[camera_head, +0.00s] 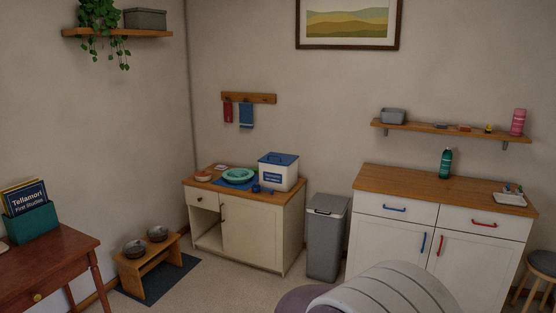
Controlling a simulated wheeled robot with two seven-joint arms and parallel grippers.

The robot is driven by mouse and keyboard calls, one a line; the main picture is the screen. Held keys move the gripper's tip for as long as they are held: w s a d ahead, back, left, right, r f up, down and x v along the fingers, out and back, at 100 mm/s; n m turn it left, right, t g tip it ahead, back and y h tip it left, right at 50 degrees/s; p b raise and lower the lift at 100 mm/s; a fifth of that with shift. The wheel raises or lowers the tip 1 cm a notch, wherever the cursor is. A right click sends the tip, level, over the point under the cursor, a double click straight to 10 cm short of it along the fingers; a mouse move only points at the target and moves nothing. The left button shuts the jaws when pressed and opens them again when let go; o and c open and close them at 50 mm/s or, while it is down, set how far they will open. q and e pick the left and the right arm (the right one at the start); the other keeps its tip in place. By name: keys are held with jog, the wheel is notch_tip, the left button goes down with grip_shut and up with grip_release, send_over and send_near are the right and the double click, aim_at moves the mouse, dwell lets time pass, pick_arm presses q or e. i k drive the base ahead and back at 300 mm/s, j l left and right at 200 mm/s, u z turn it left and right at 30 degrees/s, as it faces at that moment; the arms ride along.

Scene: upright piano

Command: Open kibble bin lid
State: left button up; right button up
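A white bin (276,176) with a blue lid (278,159) and a blue label stands at the right end of the low cream cabinet's wooden top. Its lid lies flat on top and looks closed. The label is too small to read. Neither my left nor my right gripper is in view, and nothing touches the bin.
The low cabinet (262,235) also bears a blue mat with a green bowl (239,175) and a small blue cup (256,188). A grey lidded bin (325,240) stands on the floor to its right. A rounded seat back with a striped grey cover (385,292) fills the bottom foreground. Carpet shows before the cabinet.

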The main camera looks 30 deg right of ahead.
aim_at(272, 158)
jog(key=i+l+z, duration=0.7)
jog(key=i, duration=0.15)
jog(key=i+l+z, duration=0.3)
jog(key=i, duration=0.55)
jog(key=i+z, duration=0.35)
jog(key=i, duration=0.5)
